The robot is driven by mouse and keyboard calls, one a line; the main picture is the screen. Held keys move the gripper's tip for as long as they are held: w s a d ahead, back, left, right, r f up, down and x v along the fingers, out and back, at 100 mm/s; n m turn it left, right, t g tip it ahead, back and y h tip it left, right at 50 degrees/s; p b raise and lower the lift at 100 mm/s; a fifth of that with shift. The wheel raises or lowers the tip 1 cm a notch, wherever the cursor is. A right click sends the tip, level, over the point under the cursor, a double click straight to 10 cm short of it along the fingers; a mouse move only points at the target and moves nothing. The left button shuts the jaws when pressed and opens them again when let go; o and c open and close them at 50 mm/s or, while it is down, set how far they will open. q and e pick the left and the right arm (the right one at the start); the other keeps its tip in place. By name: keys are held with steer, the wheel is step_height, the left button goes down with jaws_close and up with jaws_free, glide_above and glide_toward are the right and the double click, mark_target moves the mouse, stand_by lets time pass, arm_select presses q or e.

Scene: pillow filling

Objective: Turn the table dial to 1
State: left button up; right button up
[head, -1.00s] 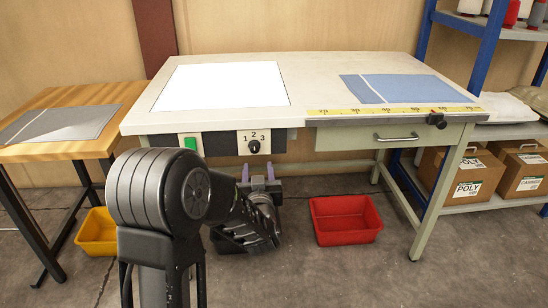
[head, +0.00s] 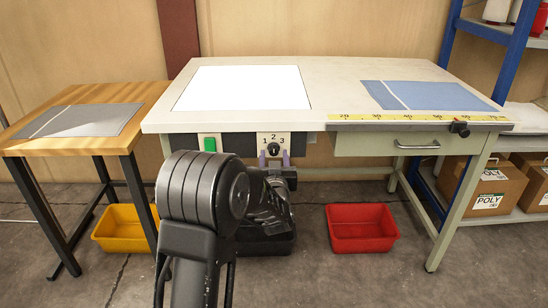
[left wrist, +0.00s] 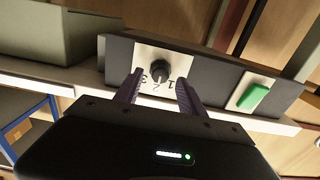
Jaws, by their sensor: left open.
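The dial (head: 273,149) is a black knob on a pale plate marked 1, 2 and 3, on the front panel of the table (head: 330,68). In the left wrist view the dial (left wrist: 160,70) shows upside down, with the numbers below it. Which number it points at is too small to tell. My left gripper (head: 274,160) is open, its two purple fingers pointing at the dial from in front and slightly low. In the left wrist view the fingers stand on either side of the dial, apparently short of it. My right gripper is not in view.
A green button (head: 210,144) sits on the same panel, left of the dial. A drawer handle (head: 417,145) is to the right. A red bin (head: 361,240) and a yellow bin (head: 122,240) stand on the floor. A wooden side table (head: 100,95) is at the left.

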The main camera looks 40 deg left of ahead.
arm_select(q)
steer(key=shift+w+a, duration=0.4)
steer(key=shift+w, duration=0.15)
jaws_close()
